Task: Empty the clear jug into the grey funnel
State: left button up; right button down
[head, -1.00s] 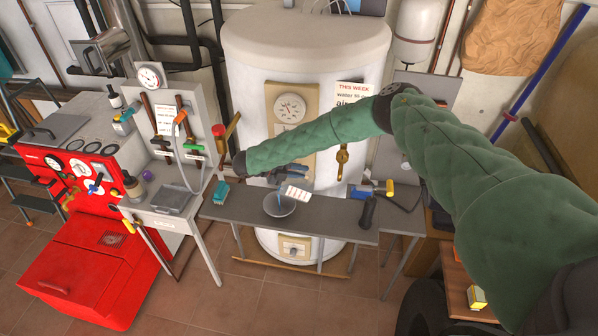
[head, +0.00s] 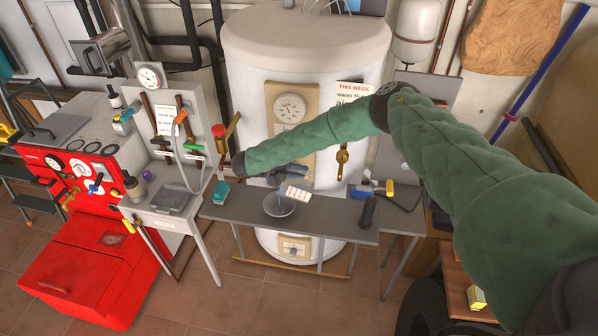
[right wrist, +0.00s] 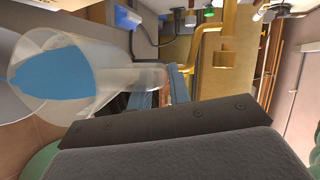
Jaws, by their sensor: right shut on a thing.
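The clear jug (head: 298,193), with red marks on its side, is tipped over the grey funnel (head: 279,207) on the bench. Blue liquid shows at its lip above the funnel. My right gripper (head: 287,172) is shut on the jug's handle, just above and behind the funnel. In the right wrist view, the jug (right wrist: 100,75) lies strongly tilted with blue liquid inside, its handle between my right gripper's fingers (right wrist: 172,85). The funnel's grey rim shows partly behind it at the left edge. My left gripper is not in view.
The narrow grey bench (head: 330,222) stands before the white boiler tank (head: 250,100). A teal block (head: 221,190) lies left of the funnel. A blue and yellow tool (head: 372,190) and a black cylinder (head: 368,211) lie to the right. A red burner unit (head: 85,265) stands left.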

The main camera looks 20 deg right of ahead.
jog(key=shift+w+a+h, duration=0.15)
jog(key=shift+a+h, duration=0.15)
jog(key=shift+w+a, duration=0.1)
jog(key=shift+a, duration=0.1)
dwell(2.1)
jog(key=shift+w+a+n+h, duration=0.1)
jog(key=shift+a+n+h, duration=0.1)
jog(key=shift+n+h, duration=0.15)
jog(key=shift+w+a+f, duration=0.1)
jog(key=shift+a, duration=0.05)
dwell(1.2)
jog(key=shift+w+a+h, duration=0.1)
jog(key=shift+a+h, duration=0.1)
jog(key=shift+h, duration=0.15)
jog(key=shift+w+a+g, duration=0.1)
jog(key=shift+a+g, duration=0.1)
jog(key=shift+g, duration=0.1)
dwell(1.2)
jog(key=shift+w+a+h, duration=0.15)
jog(key=shift+a+h, duration=0.1)
jog(key=shift+h, duration=0.15)
jog(key=shift+f, duration=0.15)
dwell(0.7)
jog(key=shift+w+a+n+h, duration=0.15)
jog(key=shift+a+n+h, duration=0.1)
jog(key=shift+a+h, duration=0.1)
